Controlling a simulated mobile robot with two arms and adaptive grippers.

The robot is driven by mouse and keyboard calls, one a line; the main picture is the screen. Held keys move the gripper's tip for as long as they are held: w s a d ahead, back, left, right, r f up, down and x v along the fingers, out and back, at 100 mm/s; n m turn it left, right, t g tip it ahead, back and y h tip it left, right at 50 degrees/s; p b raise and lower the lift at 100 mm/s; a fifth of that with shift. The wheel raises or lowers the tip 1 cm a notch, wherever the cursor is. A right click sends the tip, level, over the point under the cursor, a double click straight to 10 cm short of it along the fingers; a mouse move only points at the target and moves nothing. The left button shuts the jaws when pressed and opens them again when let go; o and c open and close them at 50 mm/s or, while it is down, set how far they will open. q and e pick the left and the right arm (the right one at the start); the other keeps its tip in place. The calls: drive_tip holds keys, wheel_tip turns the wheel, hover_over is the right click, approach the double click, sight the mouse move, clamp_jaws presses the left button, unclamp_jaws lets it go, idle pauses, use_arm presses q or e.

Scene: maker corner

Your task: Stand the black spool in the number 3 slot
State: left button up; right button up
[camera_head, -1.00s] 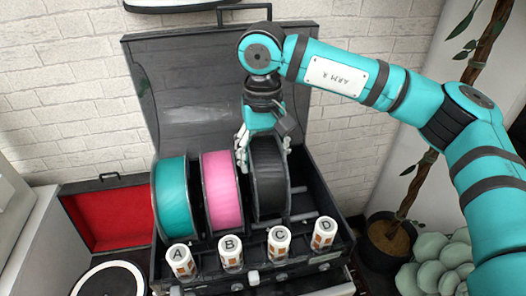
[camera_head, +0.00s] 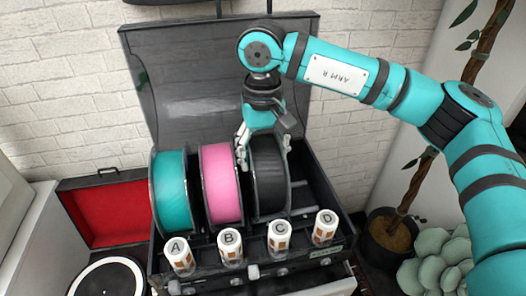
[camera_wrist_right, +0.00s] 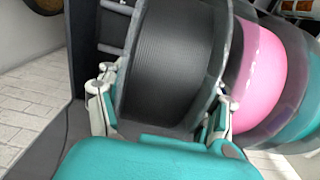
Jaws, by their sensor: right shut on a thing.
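The black spool (camera_head: 270,180) stands upright in the open black case, to the right of the pink spool (camera_head: 221,185) and the teal spool (camera_head: 173,192). My right gripper (camera_head: 263,150) reaches down from above and is shut on the black spool, one finger at each side. In the right wrist view the black spool (camera_wrist_right: 170,70) fills the space between the fingers. The bottles along the case front carry letters A, B, C (camera_head: 279,238) and D, not numbers; the black spool is behind C. Whether its underside rests on the rails is hidden. My left gripper is not in view.
The case (camera_head: 170,95) has its lid raised against the brick wall. Free room with bare rails lies right of the black spool, behind bottle D (camera_head: 325,228). The pink spool is close on the left. A potted plant (camera_head: 390,235) stands to the right.

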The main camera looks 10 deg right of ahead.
drive_tip(key=shift+f, duration=0.1)
idle(0.3)
drive_tip(key=o, duration=1.9)
drive_tip(key=shift+s, duration=0.1)
drive_tip(key=shift+c, duration=0.2)
drive_tip(key=shift+f, duration=0.1)
wheel_tip(320, 180, up, 12)
drive_tip(key=shift+r, duration=0.1)
